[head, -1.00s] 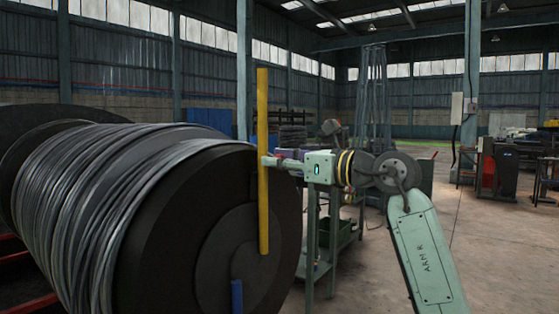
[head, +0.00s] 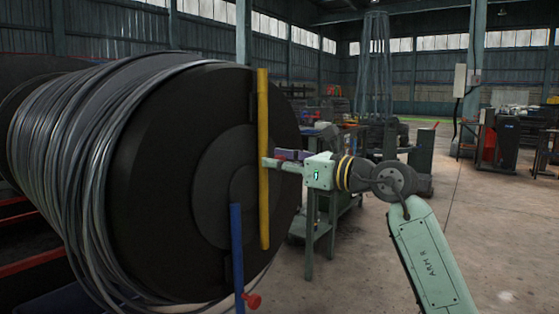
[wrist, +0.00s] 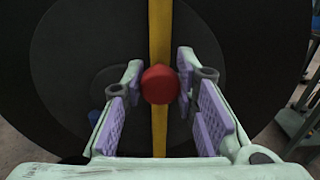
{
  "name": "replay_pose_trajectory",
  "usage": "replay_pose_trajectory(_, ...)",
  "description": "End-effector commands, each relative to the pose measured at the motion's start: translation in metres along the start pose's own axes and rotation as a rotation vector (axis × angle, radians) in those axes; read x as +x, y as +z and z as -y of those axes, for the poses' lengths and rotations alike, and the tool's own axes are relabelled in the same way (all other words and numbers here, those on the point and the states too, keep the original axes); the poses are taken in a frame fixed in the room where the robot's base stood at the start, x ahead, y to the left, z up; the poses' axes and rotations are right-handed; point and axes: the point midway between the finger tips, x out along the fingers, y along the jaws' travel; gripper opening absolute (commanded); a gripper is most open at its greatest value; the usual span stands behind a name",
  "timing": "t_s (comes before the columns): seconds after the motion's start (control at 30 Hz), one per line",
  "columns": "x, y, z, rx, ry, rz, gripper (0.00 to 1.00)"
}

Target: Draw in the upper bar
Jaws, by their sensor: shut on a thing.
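The yellow bar (head: 263,212) stands upright in front of the right part of the drum's dark end face (head: 165,180). Its top end is about level with the drum's upper rim in the head view. My gripper (head: 272,164) reaches in from the right at about the bar's mid-height. In the wrist view, the purple-padded fingers are shut on the bar's red knob (wrist: 159,84), with the yellow bar (wrist: 160,35) running behind it. The head view hides this knob. A blue bar (head: 237,250) with its own red knob (head: 252,301) hangs at the lower part of the face.
Grey cable (head: 75,150) is wound in loose coils around the drum. A green workbench (head: 322,222) stands behind my gripper. The floor (head: 500,240) to the right is clear up to the far machines (head: 497,140).

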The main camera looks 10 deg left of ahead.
Motion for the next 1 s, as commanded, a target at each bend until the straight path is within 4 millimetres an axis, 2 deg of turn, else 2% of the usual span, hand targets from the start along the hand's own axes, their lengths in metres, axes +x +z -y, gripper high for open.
replay_pose_trajectory(0.03,0.001,-0.005,-0.001,0.003,0.005,-0.011,0.0)
replay_pose_trajectory(0.23,0.001,-0.007,-0.001,0.005,0.006,-0.015,0.0)
replay_pose_trajectory(0.27,0.001,-0.007,-0.001,0.005,0.006,-0.015,0.28)
replay_pose_trajectory(0.53,0.001,-0.005,-0.001,0.004,0.004,-0.01,0.46)
replay_pose_trajectory(0.87,-0.001,-0.003,0.0,0.003,0.003,-0.007,0.46)
replay_pose_trajectory(1.0,-0.016,-0.003,0.0,0.003,0.0,-0.006,0.46)
